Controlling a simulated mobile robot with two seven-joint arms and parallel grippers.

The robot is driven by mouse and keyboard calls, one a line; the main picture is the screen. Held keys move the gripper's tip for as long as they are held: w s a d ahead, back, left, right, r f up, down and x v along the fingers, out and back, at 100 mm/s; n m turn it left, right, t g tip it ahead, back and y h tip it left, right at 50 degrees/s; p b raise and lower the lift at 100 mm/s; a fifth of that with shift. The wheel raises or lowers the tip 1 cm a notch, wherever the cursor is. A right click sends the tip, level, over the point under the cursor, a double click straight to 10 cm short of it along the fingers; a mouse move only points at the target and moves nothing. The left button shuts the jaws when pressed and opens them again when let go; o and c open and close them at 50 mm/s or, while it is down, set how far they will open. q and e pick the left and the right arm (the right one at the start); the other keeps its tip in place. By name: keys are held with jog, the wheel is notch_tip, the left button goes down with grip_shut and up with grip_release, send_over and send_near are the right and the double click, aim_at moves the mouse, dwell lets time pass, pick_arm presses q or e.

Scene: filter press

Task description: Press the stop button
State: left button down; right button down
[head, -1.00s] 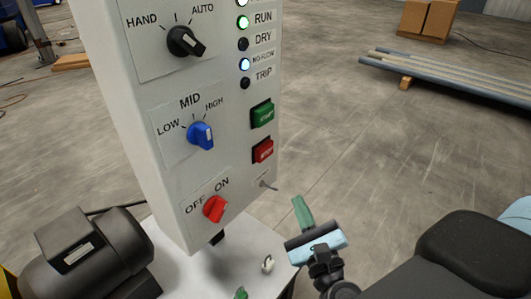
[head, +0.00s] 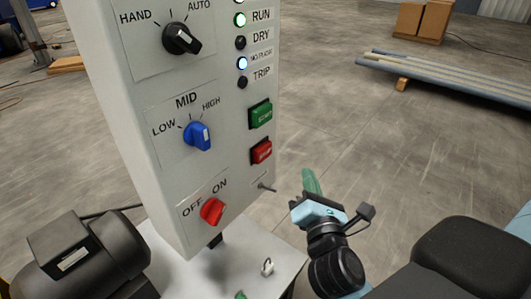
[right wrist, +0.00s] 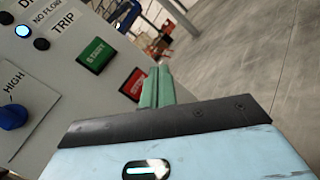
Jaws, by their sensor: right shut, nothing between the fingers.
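The red stop button (head: 261,151) is on the right part of the control panel's face, just below the green start button (head: 260,114). In the right wrist view the stop button (right wrist: 134,84) is left of my fingers, and the start button (right wrist: 95,55) is farther up and left. My right gripper (head: 310,180) has green fingers, shut and empty. It is to the right of the panel and a little lower than the stop button, apart from it in the head view. In the right wrist view the right gripper (right wrist: 157,80) points up past the button. My left gripper is not in view.
The panel (head: 160,170) carries a black knob (head: 181,39), a blue knob (head: 198,135) and a red on/off knob (head: 213,211). A small toggle (head: 266,187) sticks out below the stop button. A dark motor (head: 90,255) stands at lower left.

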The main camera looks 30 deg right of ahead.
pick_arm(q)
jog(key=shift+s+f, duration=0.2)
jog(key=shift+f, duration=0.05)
pick_arm(e)
send_near(269, 150)
jog(key=shift+s+d+x, duration=0.1)
jog(key=shift+d+x, duration=0.1)
jog(key=shift+x, duration=0.7)
jog(key=shift+s+d+x, duration=0.1)
jog(key=shift+d+x, duration=0.05)
jog(key=shift+x, duration=0.7)
jog(key=shift+s+d+x, duration=0.1)
jog(key=shift+d+x, duration=0.1)
jog(key=shift+x, duration=0.7)
jog(key=shift+w+r, duration=0.1)
jog(key=shift+w, duration=0.05)
jog(key=shift+w+a, duration=0.15)
jog(key=shift+w, duration=0.1)
jog(key=shift+w+a, duration=0.25)
jog(key=shift+w, duration=0.3)
dwell(0.6)
dwell(0.4)
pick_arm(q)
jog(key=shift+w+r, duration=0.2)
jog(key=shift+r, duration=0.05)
pick_arm(e)
jog(key=shift+s+d, duration=0.2)
jog(key=shift+s, duration=0.3)
jog(key=shift+s+d, duration=0.2)
jog(key=shift+s, duration=0.25)
